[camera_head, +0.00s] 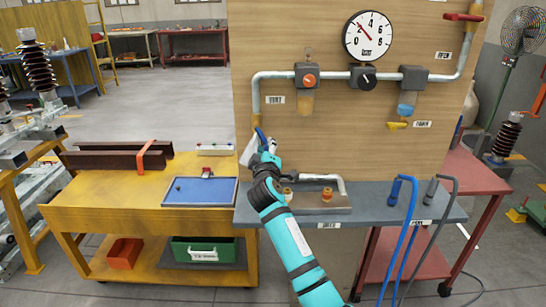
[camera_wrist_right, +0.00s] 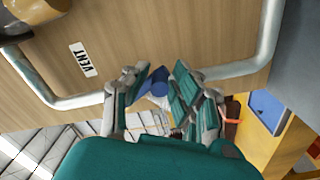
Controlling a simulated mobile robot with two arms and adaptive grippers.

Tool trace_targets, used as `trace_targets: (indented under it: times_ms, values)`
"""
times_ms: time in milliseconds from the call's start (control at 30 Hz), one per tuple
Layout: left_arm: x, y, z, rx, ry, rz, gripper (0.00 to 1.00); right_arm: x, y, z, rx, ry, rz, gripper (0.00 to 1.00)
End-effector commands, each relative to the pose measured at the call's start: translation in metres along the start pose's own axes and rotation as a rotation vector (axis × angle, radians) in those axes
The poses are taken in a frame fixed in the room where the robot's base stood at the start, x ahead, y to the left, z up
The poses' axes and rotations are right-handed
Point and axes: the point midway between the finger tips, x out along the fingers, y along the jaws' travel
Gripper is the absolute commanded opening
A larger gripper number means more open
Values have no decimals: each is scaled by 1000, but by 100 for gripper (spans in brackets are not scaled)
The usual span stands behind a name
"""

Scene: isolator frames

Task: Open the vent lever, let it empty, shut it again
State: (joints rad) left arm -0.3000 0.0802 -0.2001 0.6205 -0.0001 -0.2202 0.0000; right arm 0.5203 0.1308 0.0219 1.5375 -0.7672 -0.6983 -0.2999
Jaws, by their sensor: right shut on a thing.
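The vent lever (camera_head: 261,134) is blue and sits low on the left pipe, below the VENT label (camera_head: 275,99). My right gripper (camera_head: 265,150) is at this lever, in front of the panel's left edge. In the right wrist view the blue lever (camera_wrist_right: 158,80) lies between the fingers, and the gripper (camera_wrist_right: 160,90) is shut on it. The fingers hide part of the lever, so its exact angle is hard to tell. The round pressure gauge (camera_head: 369,36) has its red needle pointing up and left. My left gripper is not in view.
A drain bowl (camera_head: 406,105) with blue liquid and a yellow drain lever (camera_head: 397,125) are at right. A red-handled valve (camera_head: 463,17) is at top right. Blue and grey hoses hang over the grey shelf (camera_head: 375,214). A yellow cart (camera_head: 110,213) with a blue tray stands left.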

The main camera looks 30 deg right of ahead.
Motion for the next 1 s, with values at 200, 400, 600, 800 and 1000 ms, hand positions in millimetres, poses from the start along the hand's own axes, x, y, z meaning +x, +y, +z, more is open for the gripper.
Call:
trace_targets:
  times_ms: [200, 400, 600, 800, 1000]
  values:
    - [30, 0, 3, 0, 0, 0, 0, -2, -23, -6, 188, -1, -15, 0]
    - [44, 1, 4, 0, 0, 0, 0, -2, -27, -15, 327, -1, -14, 0]
    - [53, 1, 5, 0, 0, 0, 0, -2, -28, -21, 418, 0, -13, 0]
    - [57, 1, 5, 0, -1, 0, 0, -1, -27, -24, 464, 1, -12, 0]
    - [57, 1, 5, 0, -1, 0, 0, -1, -26, -26, 474, 2, -10, 0]
